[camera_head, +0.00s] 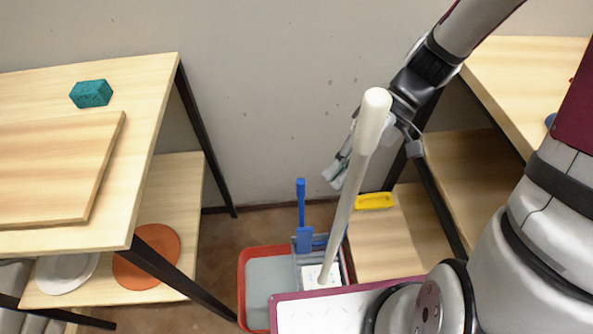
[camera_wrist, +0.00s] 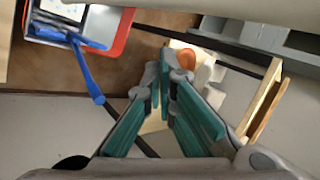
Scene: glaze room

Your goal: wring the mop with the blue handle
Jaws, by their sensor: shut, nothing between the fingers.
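A mop with a cream handle (camera_head: 350,195) stands tilted, its lower end in the wringer (camera_head: 308,262) on the red bucket (camera_head: 243,285); its head is mostly hidden. The blue handle (camera_head: 301,205) I see is an upright lever on the wringer, not the mop's pole. This lever also shows in the wrist view (camera_wrist: 85,75), at left, apart from my fingers. My gripper (camera_head: 336,176) is shut and empty, above and right of the lever, close to the mop pole. Its teal-padded fingers (camera_wrist: 170,68) meet near their tips in the wrist view.
At left a wooden table (camera_head: 150,85) bears a teal sponge (camera_head: 91,93) and a board (camera_head: 60,165); its lower shelf holds an orange plate (camera_head: 148,257) and a white plate (camera_head: 66,272). At right, a shelf (camera_head: 390,245) carries a yellow item (camera_head: 374,201). Wall stands behind.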

